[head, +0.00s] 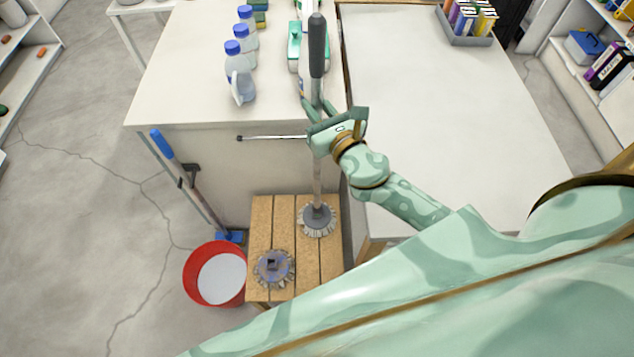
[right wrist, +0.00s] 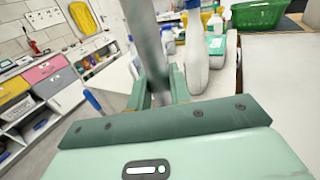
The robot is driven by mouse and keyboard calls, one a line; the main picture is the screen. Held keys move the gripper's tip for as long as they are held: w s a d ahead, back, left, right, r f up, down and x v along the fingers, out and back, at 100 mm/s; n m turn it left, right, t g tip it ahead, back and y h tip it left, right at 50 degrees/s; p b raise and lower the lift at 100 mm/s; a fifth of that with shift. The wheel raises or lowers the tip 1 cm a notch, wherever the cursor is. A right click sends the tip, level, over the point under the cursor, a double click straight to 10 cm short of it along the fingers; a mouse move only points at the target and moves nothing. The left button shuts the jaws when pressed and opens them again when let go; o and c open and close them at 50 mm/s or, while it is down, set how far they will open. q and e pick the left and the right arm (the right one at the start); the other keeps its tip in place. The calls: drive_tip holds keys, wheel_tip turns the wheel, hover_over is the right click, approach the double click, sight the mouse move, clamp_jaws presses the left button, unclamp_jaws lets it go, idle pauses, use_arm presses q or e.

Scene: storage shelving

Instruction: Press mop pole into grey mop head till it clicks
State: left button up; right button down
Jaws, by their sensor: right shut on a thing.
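My right gripper (head: 322,112) is shut on the mop pole (head: 317,45), a nearly upright pole with a dark grey grip at its top. The pole also shows between the fingers in the right wrist view (right wrist: 147,40). Its lower end reaches a round grey-bristled mop head (head: 318,222) on a slatted wooden stool (head: 310,268); I cannot tell whether it is seated in it. A second round grey mop head (head: 274,268) with a dark central socket lies nearer on the stool, apart from the pole. My left gripper is not in view.
A red bucket (head: 196,272) stands left of the stool, near a blue-handled tool (head: 162,144) leaning at the counter (head: 180,70). A thin metal rod (head: 265,137) sticks out left of my gripper. Blue-capped bottles (head: 238,75) stand on the counter.

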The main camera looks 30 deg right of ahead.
drive_tip(key=c, duration=1.2)
unclamp_jaws()
drive_tip(key=shift+f, duration=0.1)
drive_tip(key=s+b, duration=0.3)
drive_tip(key=s, duration=1.3)
drive_tip(key=shift+s+d, duration=0.2)
